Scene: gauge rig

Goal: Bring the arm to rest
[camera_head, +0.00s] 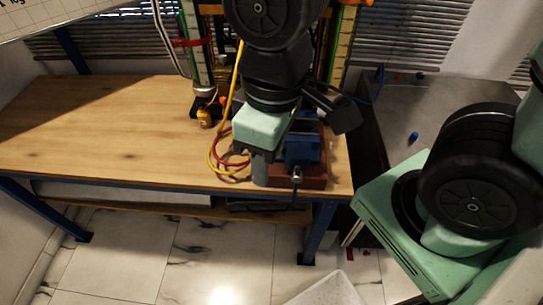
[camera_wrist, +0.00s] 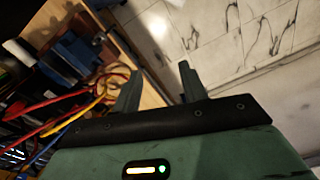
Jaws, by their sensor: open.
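My gripper (camera_wrist: 158,88) shows in the wrist view with its two grey fingers apart and nothing between them. In the head view my gripper (camera_head: 262,165) hangs fingers down over the right end of the wooden bench (camera_head: 110,125), in front of or beside a blue vise (camera_head: 301,150). I cannot tell whether it touches the vise. My arm is bent, with its upper links in front of the rig at the back, and hides part of it.
Red and yellow cables (camera_head: 218,158) loop on the bench just left of my gripper. A small yellow object (camera_head: 204,118) stands behind them. A grey surface (camera_head: 400,105) with a small blue item (camera_head: 413,137) lies to the right. The bench's left part is clear.

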